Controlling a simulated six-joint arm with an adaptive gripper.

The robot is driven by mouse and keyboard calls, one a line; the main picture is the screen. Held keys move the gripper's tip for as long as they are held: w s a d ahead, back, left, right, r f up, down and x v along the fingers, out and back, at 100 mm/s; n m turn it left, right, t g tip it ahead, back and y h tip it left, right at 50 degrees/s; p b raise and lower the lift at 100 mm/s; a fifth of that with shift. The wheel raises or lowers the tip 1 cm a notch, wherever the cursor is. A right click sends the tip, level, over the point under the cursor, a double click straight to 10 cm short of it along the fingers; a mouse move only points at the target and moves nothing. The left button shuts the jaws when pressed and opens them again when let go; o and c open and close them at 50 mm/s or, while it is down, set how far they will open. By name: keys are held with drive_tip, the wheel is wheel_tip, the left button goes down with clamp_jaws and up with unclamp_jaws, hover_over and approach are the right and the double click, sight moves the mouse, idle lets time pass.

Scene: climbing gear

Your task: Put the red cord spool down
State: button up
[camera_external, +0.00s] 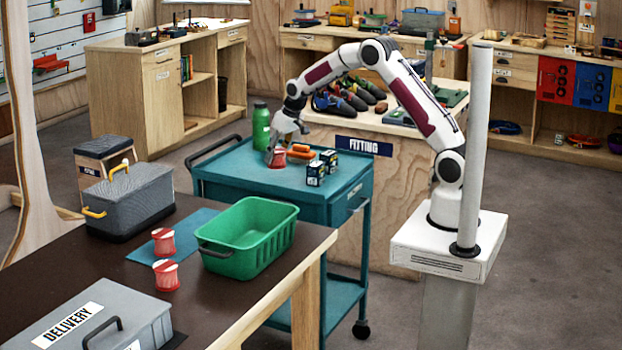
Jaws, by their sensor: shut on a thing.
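My gripper (274,151) points down over the teal cart (235,175), left of its middle. It is shut on a red cord spool (278,159) with pale ends, partly hidden by the fingers. The spool is at or just above the cart top; I cannot tell whether it touches. Two similar red and white spools stand on the brown table: one on the blue mat (164,241), the other just in front of it (166,275).
Orange items (301,150) and small dark boxes (316,172) sit right of the held spool. A green bottle (260,126) stands behind it. The brown table holds a green bin (248,246), a grey toolbox (130,197) and a DELIVERY box (100,318). The cart's front left is clear.

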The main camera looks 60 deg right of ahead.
drive_tip(key=shift+f, duration=0.3)
drive_tip(key=shift+f, duration=1.85)
drive_tip(key=shift+f, duration=0.1)
drive_tip(key=o, duration=1.2)
drive_tip(key=shift+c, duration=0.2)
